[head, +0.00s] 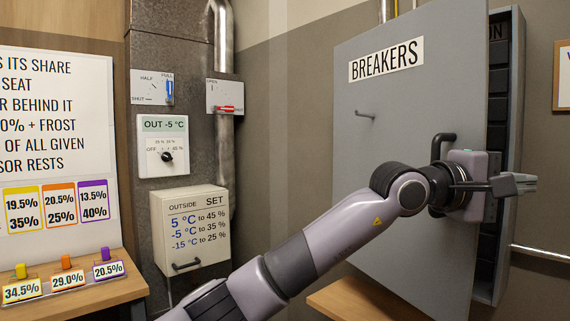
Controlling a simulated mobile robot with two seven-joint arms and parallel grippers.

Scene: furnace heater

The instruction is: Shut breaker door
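The grey breaker door (400,100) with the "BREAKERS" label (386,59) stands partly open. Its right edge is swung out from the grey breaker box (510,130), leaving the dark interior (495,100) visible at right. A black handle (440,146) sits near the door's right edge, partly hidden by my arm. My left gripper (520,184) reaches across the front of the door, with its fingers pointing right past the door's edge in front of the box opening. I cannot tell whether the fingers touch anything or how far apart they are. My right gripper is not in view.
A small metal hook (365,116) sticks out from the door. A wooden ledge (360,298) lies below it. At left are a control panel (163,146), a pale settings box (190,230) and a shelf with coloured tags (75,285). A pipe (540,254) runs at right.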

